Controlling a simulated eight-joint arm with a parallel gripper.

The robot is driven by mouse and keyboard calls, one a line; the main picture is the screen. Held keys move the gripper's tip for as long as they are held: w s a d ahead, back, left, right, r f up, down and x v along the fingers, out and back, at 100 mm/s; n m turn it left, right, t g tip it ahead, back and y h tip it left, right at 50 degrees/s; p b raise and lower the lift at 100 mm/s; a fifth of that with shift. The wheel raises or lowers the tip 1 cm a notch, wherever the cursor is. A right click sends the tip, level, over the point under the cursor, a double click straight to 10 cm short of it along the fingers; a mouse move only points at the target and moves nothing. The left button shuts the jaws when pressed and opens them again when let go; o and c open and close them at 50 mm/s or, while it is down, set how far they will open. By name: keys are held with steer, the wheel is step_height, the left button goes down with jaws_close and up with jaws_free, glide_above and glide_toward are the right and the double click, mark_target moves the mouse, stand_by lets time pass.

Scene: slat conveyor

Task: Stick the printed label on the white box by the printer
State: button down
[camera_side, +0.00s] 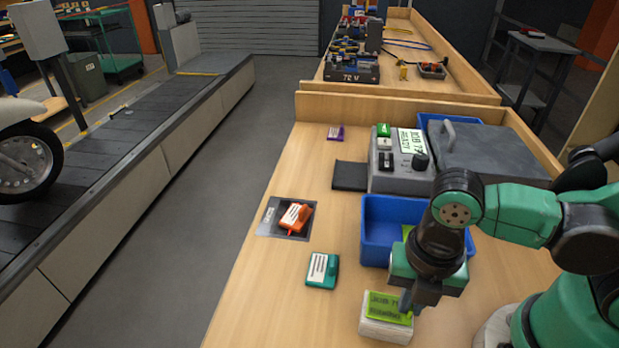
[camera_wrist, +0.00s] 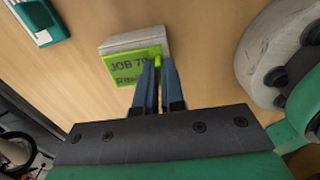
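The white box (camera_side: 385,331) stands at the front of the bench, and its pale edge shows in the wrist view (camera_wrist: 133,41). The bright green printed label (camera_side: 385,304) lies over the box's top face; the wrist view shows it reading "JOB 79" (camera_wrist: 130,70). My gripper (camera_side: 408,303) is low at the label's right end. In the wrist view my gripper's two dark fingers (camera_wrist: 158,70) are close together, with a green sliver of label between the tips. I cannot tell whether the label is pressed flat everywhere.
A blue bin (camera_side: 375,247) is just behind my gripper. A teal tagged case (camera_side: 322,270) lies left of the box, and an orange tagged item (camera_side: 296,217) rests on a dark pad. A conveyor (camera_side: 150,130) runs at left. Bare wood lies left of the box.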

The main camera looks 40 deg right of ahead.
steer(key=shift+f, duration=0.35)
stand_by(1.3)
stand_by(0.4)
steer(key=shift+c, duration=2.4)
jaws_free()
steer(key=shift+r, duration=3.5)
steer(key=w+d+r+m+t, duration=0.1)
steer(key=w+d+m+t, duration=0.2)
steer(key=m, duration=1)
steer(key=w+d+r+m+t, duration=0.2)
steer(key=w+d+m+t, duration=0.2)
steer(key=w+m, duration=0.4)
steer(key=d+m, duration=0.1)
steer(key=m, duration=0.4)
steer(key=shift+w+d, duration=0.15)
